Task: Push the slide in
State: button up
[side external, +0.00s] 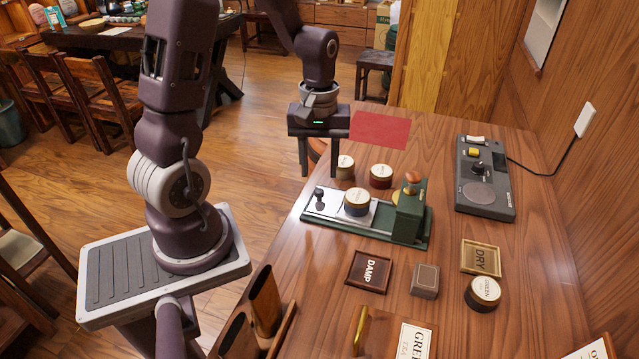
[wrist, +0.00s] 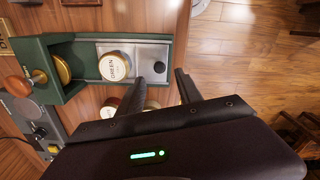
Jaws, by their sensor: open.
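A green press (side external: 409,217) stands on the table, with a long green base and an upright housing at its right end. Its pale metal slide (side external: 328,205) lies along the base, out to the left of the housing, with a black knob (side external: 319,194) at its outer end. A round tin (side external: 357,203) sits on the slide, outside the housing; its GREEN label shows in the wrist view (wrist: 115,66). My gripper (side external: 320,171) is open and empty, fingers pointing down, above and behind the slide's outer end. In the wrist view its fingertips (wrist: 171,74) show near the knob (wrist: 160,67).
Two round tins (side external: 345,167) (side external: 381,176) stand behind the press. A red mat (side external: 380,130) lies farther back. A dark control box (side external: 485,178) is at the right. DAMP (side external: 369,271) and DRY (side external: 481,257) trays, a small box (side external: 425,280) and another tin (side external: 483,293) are in front.

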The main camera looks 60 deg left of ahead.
aim_at(319, 191)
notch_tip(319, 191, down, 5)
jog(key=shift+f, duration=0.1)
jog(key=shift+c, duration=0.4)
jog(key=shift+d, duration=0.1)
grip_shut()
dwell(0.9)
